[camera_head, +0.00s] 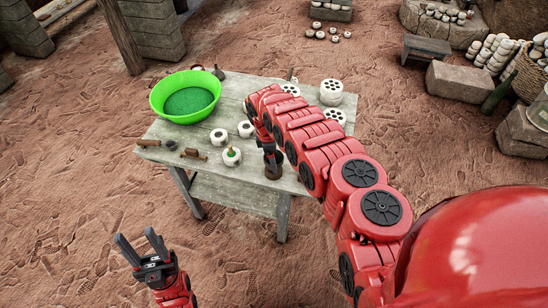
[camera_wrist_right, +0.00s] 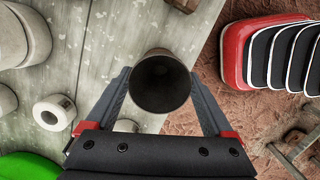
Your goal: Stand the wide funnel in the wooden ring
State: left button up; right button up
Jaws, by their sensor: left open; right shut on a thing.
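My right gripper (camera_wrist_right: 160,98) is shut on the wide funnel (camera_wrist_right: 163,82), a dark cone whose round mouth faces the wrist camera. In the head view the right gripper (camera_head: 267,138) is over the table's front right part, largely covered by its own arm. My left gripper (camera_head: 143,248) is open and empty, in front of the table over the ground.
A bright green bowl (camera_head: 186,97) stands at the table's back left. White pots (camera_head: 219,137) and a white pot with a green top (camera_head: 232,156) stand in the middle. White holed cylinders (camera_head: 332,92) stand at the right. Small brown pieces (camera_head: 148,142) lie at the left edge.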

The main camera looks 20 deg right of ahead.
jog(key=shift+f+b, duration=0.65)
jog(key=shift+f, duration=0.05)
dwell(0.5)
jog(key=o, duration=0.6)
jog(key=shift+o, duration=0.2)
jog(key=shift+r, duration=0.1)
notch_tip(320, 180, up, 7)
jog(key=p, duration=0.4)
dwell(0.7)
